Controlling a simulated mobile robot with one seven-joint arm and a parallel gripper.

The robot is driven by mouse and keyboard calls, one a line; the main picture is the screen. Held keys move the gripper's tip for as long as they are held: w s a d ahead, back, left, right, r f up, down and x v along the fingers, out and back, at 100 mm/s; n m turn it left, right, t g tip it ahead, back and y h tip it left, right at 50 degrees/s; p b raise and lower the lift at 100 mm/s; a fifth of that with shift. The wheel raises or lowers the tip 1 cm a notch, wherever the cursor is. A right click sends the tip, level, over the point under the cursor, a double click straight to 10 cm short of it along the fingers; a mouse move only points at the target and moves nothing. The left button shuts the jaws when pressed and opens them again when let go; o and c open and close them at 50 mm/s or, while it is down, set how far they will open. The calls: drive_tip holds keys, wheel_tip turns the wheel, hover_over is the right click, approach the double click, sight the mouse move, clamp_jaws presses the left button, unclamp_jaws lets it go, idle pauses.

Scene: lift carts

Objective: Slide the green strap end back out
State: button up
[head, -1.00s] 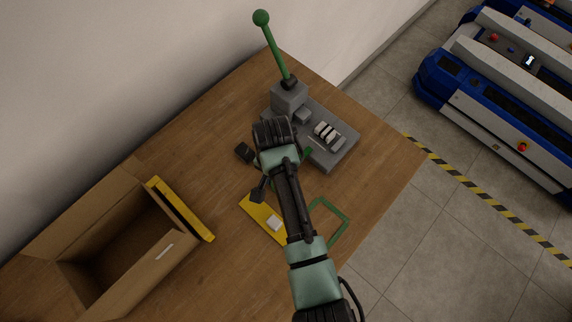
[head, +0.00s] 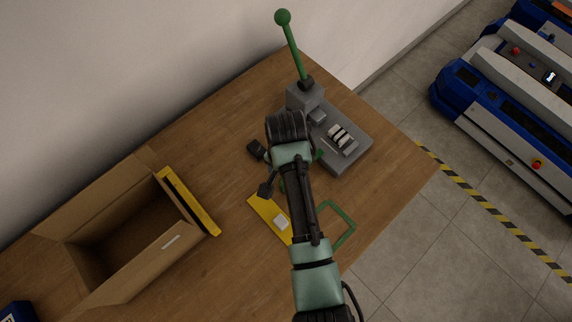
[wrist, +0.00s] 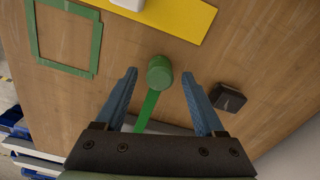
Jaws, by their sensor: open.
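The green strap shows in the wrist view as a flat band (wrist: 147,108) with a thick round green end (wrist: 159,72). My gripper (wrist: 159,75) is open, with its two blue fingers on either side of this end and a visible gap to each. I cannot tell how deep the end sits between the fingers. The band runs back under the gripper body, where its far part is hidden. In the head view my arm covers the gripper and most of the strap. The grey fixture (head: 354,158) stands beyond my wrist, with an upright green lever (head: 293,48).
A yellow plate (head: 263,208) with a white block and a green square outline (head: 349,222) lie nearer on the wooden table (head: 395,175). A black block (head: 256,149) is left of my wrist. An open cardboard box (head: 150,262) and a yellow bar (head: 190,203) stand left.

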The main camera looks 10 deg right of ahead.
wheel_tip(320, 180, up, 11)
drive_tip(key=p, duration=0.1)
drive_tip(key=shift+r+p, duration=0.15)
drive_tip(key=shift+p, duration=0.2)
idle(0.3)
